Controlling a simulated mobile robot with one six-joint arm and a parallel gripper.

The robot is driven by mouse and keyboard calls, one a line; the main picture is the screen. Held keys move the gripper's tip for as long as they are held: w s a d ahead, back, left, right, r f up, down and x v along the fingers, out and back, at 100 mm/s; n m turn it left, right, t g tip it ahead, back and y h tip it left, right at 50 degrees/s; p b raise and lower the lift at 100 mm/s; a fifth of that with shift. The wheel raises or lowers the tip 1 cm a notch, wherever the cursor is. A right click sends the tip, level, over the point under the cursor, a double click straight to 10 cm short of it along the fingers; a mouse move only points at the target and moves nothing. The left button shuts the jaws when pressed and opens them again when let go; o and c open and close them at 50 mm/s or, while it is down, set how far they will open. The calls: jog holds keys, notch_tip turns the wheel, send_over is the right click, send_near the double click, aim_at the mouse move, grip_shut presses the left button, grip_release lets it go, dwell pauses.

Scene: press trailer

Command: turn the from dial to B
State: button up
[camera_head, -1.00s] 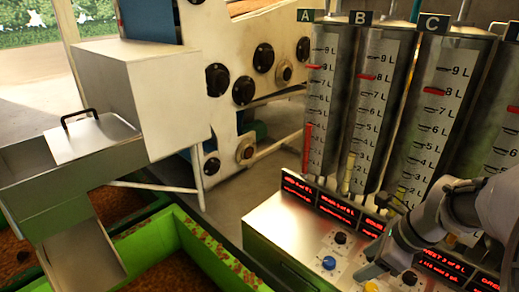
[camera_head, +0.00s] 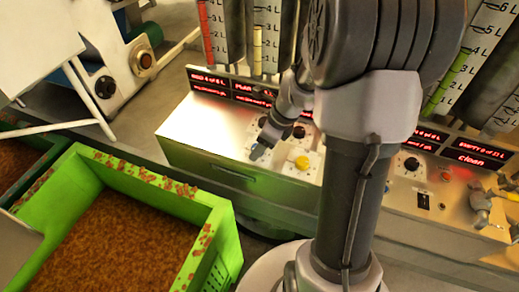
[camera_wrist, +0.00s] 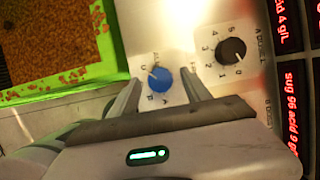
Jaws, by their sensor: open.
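A blue dial (camera_wrist: 160,80) with letters around it is on the pale panel in the wrist view; I take it as the from dial, though its name is not readable. A light mark shows at its upper left, and a B seems to stand below left of it. My gripper (camera_wrist: 161,79) is open, with one finger on each side of the blue dial; I cannot tell whether they touch it. In the head view the blue dial (camera_head: 257,151) is just below my gripper (camera_head: 266,140), partly hidden by it.
A black dial (camera_wrist: 231,50) with numbers is right of the blue one. A green crate (camera_head: 215,225) of brown granules is front left.

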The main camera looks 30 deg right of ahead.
jog(key=shift+w, duration=0.1)
grip_shut()
jog(key=shift+n+p, duration=0.3)
jog(key=n+g+y+p, duration=0.1)
jog(key=n+p, duration=0.2)
jog(key=shift+w+r+n, duration=0.1)
jog(key=shift+n, duration=0.3)
jog(key=n+g+p, duration=0.1)
jog(key=n+p, duration=0.2)
jog(key=n, duration=0.1)
jog(key=shift+w+n+g+y+p, duration=0.1)
jog(key=shift+n+g+y+p, duration=0.2)
jog(key=shift+g+y+p, duration=0.1)
jog(key=n+g+p, duration=0.1)
jog(key=n+p, duration=0.2)
jog(key=n, duration=0.1)
jog(key=shift+w+g, duration=0.1)
jog(key=shift+g, duration=0.3)
jog(key=n+g+p, duration=0.1)
jog(key=n+p, duration=0.1)
jog(key=n, duration=0.2)
jog(key=shift+w+h+p, duration=0.1)
jog(key=shift+h+p, duration=0.25)
jog(key=shift+h, duration=0.05)
jog(key=shift+f+n+g, duration=0.2)
jog(key=shift+n+g, duration=0.1)
jog(key=shift+n, duration=0.2)
